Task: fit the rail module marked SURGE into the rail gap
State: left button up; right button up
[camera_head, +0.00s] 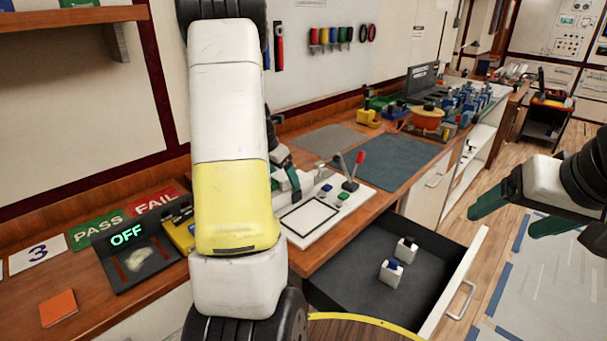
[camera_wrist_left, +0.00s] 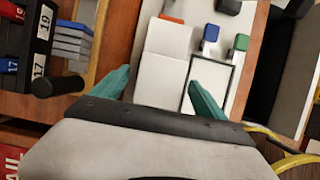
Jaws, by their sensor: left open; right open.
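My left gripper (camera_head: 285,180) is open above the white board (camera_head: 312,218), largely hidden behind my left arm in the head view. In the left wrist view, its green fingers (camera_wrist_left: 160,80) are spread with a plain white block (camera_wrist_left: 166,62) between and beyond them; I cannot tell whether they touch it. No SURGE marking is readable, and I cannot make out the rail gap. Two small white modules with blue tops, a nearer one (camera_head: 391,273) and a farther one (camera_head: 406,250), stand in the open drawer. My right gripper (camera_head: 515,210) is open and empty at the right, over the floor.
The board carries a black-outlined rectangle, buttons and a red-handled lever (camera_head: 355,168). A grey open drawer (camera_head: 345,285) juts out below the counter. A blue-grey mat (camera_head: 385,158) lies clear behind the board.

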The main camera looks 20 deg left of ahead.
aim_at(283, 175)
pick_arm(q)
jog(key=c, duration=1.7)
jog(key=shift+r, duration=0.15)
jog(key=shift+r, duration=0.6)
notch_tip(283, 175, up, 2)
jog(key=shift+r, duration=0.2)
jog(key=s+d, duration=0.3)
jog(key=s, duration=0.4)
jog(key=s+d+r, duration=0.1)
jog(key=s+d, duration=0.2)
jog(key=s, duration=0.4)
jog(key=shift+s+d, duration=0.3)
